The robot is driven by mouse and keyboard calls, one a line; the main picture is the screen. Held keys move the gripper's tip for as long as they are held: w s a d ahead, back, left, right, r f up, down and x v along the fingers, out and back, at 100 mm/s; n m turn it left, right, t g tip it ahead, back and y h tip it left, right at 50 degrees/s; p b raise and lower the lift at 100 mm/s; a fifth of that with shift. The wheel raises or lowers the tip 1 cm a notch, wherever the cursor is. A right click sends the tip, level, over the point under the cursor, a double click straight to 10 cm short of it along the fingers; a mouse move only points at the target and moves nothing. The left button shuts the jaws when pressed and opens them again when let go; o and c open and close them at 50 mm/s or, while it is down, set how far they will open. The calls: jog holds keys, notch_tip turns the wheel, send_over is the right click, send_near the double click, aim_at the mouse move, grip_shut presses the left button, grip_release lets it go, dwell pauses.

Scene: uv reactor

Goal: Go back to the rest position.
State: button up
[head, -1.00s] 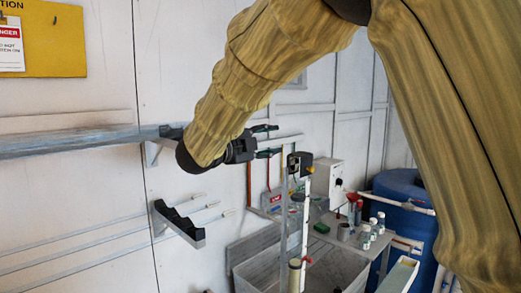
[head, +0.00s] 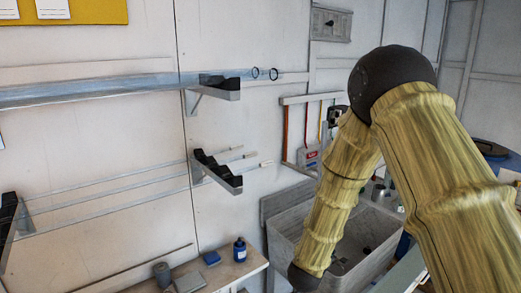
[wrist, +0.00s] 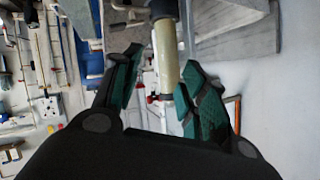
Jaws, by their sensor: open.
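In the wrist view my gripper (wrist: 164,58) is open, its two green-padded fingers apart with nothing held. A pale cylinder (wrist: 166,50) shows between and beyond the fingers; its distance is hard to tell. In the head view my wood-patterned arm comes in from the right, bends at a dark joint and hangs down over the sink's left side. My gripper is out of sight there, below the picture's lower edge or behind the arm.
A grey sink (head: 283,238) stands below the arm. A wooden bench (head: 222,279) at lower left holds a blue bottle (head: 240,250). Wall brackets (head: 217,173) carry thin rods, with a long tube (head: 90,92) above. A blue barrel (head: 492,128) stands at right.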

jog(key=s+d+f+n+g+y, duration=0.2)
jog(key=s+f+n+g+y, duration=0.3)
jog(key=s+f, duration=1.6)
jog(key=s+f+n+g+b, duration=0.1)
jog(key=s+f, duration=0.4)
jog(key=s, duration=0.8)
jog(key=s+f+n+g, duration=0.3)
jog(key=s+f+g, duration=0.2)
jog(key=s, duration=0.9)
jog(key=shift+d+f+n+y+b, duration=0.3)
jog(key=shift+d+f+y+b, duration=0.05)
jog(key=shift+d+y+b, duration=0.05)
